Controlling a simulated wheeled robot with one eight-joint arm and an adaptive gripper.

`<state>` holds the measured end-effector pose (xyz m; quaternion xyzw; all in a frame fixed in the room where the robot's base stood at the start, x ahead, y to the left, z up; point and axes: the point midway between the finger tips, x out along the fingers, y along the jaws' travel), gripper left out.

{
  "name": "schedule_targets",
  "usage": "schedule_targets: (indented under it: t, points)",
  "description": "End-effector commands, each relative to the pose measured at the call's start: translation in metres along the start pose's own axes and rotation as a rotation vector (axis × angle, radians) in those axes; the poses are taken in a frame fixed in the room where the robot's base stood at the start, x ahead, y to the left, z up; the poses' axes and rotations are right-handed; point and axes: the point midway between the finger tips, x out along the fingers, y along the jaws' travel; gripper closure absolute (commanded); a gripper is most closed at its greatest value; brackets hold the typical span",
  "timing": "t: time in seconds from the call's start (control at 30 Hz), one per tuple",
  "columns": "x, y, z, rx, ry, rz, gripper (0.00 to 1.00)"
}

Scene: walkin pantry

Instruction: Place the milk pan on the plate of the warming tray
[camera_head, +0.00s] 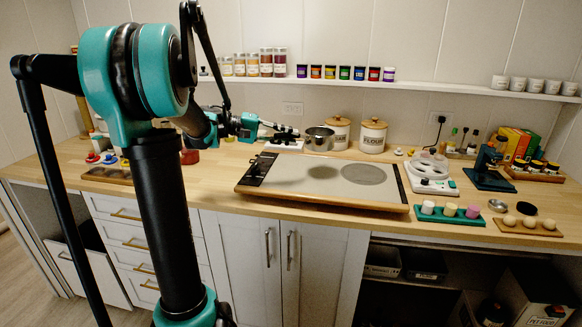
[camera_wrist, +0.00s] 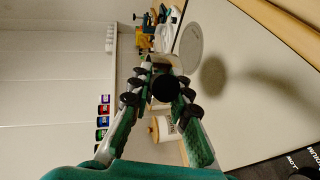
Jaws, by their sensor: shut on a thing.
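The milk pan (camera_head: 319,139), small and metallic, is held in the air by my gripper (camera_head: 288,132), which is shut on its handle. In the wrist view the dark round handle end (camera_wrist: 166,88) sits between the two fingers, and the pan body is mostly hidden beyond it. The warming tray (camera_head: 300,194) lies on the counter with a light top and wooden edge. Its round grey plate (camera_head: 363,174) is bare, to the right of and below the pan in the head view. The plate also shows in the wrist view (camera_wrist: 190,45). A dark round shadow lies left of the plate.
Two lidded canisters (camera_head: 373,136) stand behind the tray. A shelf with several jars (camera_head: 345,73) runs along the wall. The tray's top is clear.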

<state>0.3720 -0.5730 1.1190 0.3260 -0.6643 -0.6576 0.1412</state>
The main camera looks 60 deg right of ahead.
Motion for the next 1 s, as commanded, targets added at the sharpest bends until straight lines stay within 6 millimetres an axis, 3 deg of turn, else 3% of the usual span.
schedule_targets:
  t: [0.1, 0.3, 0.7, 1.0]
  points:
    - [0.007, -0.028, 0.002, 0.000, 0.000, 0.001, 1.00]
    - [0.014, -0.057, 0.005, 0.000, 0.001, 0.001, 1.00]
    - [0.024, -0.096, 0.009, 0.000, 0.001, 0.001, 1.00]
    - [0.025, -0.100, 0.010, 0.000, 0.001, 0.001, 1.00]
